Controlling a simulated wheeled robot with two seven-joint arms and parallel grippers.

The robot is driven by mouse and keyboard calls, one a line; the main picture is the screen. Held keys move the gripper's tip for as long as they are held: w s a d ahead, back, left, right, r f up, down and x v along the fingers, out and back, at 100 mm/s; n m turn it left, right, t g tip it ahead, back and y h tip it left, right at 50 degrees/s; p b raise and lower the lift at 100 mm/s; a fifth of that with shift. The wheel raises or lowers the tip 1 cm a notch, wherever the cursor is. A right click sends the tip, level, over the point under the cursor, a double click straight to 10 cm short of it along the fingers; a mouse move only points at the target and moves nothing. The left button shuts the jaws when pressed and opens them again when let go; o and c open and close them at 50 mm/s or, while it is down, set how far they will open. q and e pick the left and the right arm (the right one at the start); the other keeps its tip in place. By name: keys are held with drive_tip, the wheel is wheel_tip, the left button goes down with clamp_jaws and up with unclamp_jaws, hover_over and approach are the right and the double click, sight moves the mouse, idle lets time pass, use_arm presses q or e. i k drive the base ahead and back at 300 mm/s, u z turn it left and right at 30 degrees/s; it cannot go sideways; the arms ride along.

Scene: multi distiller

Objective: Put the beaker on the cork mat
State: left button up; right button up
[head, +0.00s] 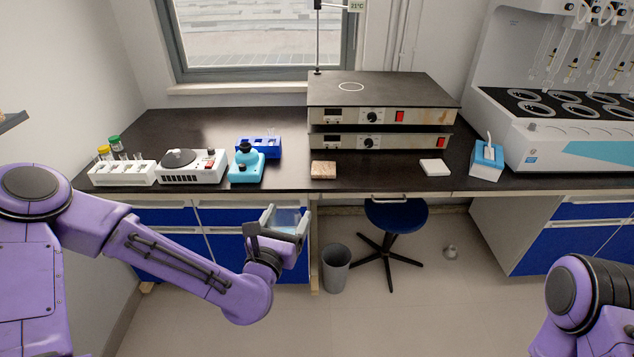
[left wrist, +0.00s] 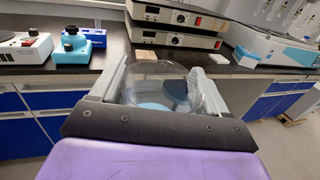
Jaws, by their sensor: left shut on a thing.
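My left gripper (head: 279,226) is shut on a clear glass beaker (head: 286,217), in front of the bench and below the level of its top. In the left wrist view the beaker (left wrist: 155,72) sits between the two fingers and is see-through. The cork mat (head: 323,170), a small brown square, lies near the bench's front edge, farther back and to the right of the beaker. It also shows in the left wrist view as a small tan patch (left wrist: 146,54) beyond the beaker. My right gripper is out of view.
On the dark bench (head: 385,180), a blue-and-black device (head: 246,166) stands left of the mat and stacked hotplates (head: 380,115) stand behind it. A white pad (head: 435,167) lies to the right. A stool (head: 396,215) and a grey bin (head: 336,269) stand below.

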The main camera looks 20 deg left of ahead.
sight(324, 168)
drive_tip(key=z, duration=0.75)
drive_tip(key=i, duration=2.15)
drive_tip(key=u, duration=1.95)
